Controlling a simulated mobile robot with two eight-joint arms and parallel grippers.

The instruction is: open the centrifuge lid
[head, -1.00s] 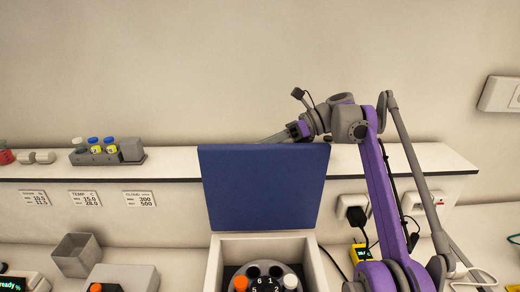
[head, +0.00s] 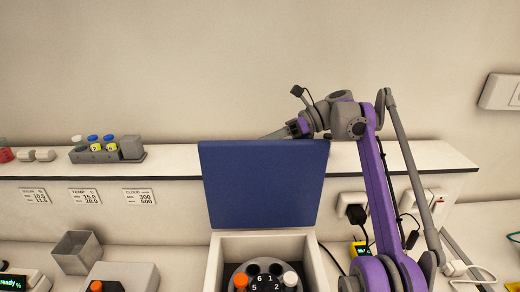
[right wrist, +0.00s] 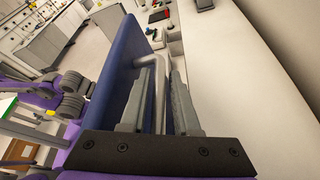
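The centrifuge (head: 214,270) stands low in the head view, its lower part cut off by the frame. Its blue lid (head: 264,185) stands up at the back, and the rotor (head: 262,276) with numbered holes shows inside. An orange-capped tube and a white-capped tube sit in the rotor. My right gripper (right wrist: 163,70) is behind the lid in the head view. In the right wrist view its fingers are apart, with the lid's grey bent handle (right wrist: 159,100) between them and a gap at the right finger. My left gripper is out of view.
A shelf (head: 420,160) runs along the wall behind the lid. A rack (head: 95,156) with capped tubes stands on its left. Plugs and cables are at right.

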